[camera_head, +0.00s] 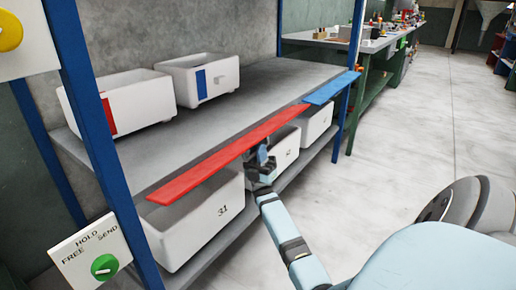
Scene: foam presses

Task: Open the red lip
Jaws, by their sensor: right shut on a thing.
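The red lip (228,155) is a long, thin red strip along the front edge of the upper grey shelf, lying roughly level and sticking out from it. My right arm comes in from the lower right. My right gripper (259,158) is at the front edge of the red lip, right of its middle, and is shut on it. The fingertips are small and partly hidden against the lip. My left gripper is not in view.
A blue lip (332,88) continues along the shelf (215,118) to the right. White bins, one marked 31 (195,222), stand below. A panel with a green knob (92,252) hangs at lower left. The floor at right is clear.

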